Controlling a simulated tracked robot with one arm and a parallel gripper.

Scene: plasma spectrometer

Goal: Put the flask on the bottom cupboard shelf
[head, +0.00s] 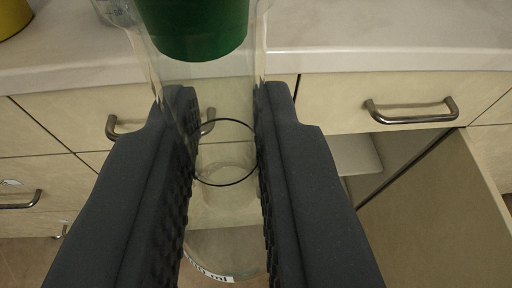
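My gripper (228,175) is shut on the clear glass flask (222,105), with its two dark padded fingers on either side of the glass. The flask has a dark ring line between the fingers and a green stopper-like piece (195,25) at its top. Its lower end, with a printed white label, shows below between the fingers. The flask is held in front of the drawers, apart from the counter. The cupboard (355,165) at right is open; a pale surface, perhaps a shelf, shows inside. Its lower interior is hidden by my right finger and the door.
The open cupboard door (440,220) juts out at lower right. A drawer (340,100) with a metal handle (410,112) sits above the opening. The pale countertop (390,35) runs across the top, with a yellow object (12,15) at far left. More drawers are at left.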

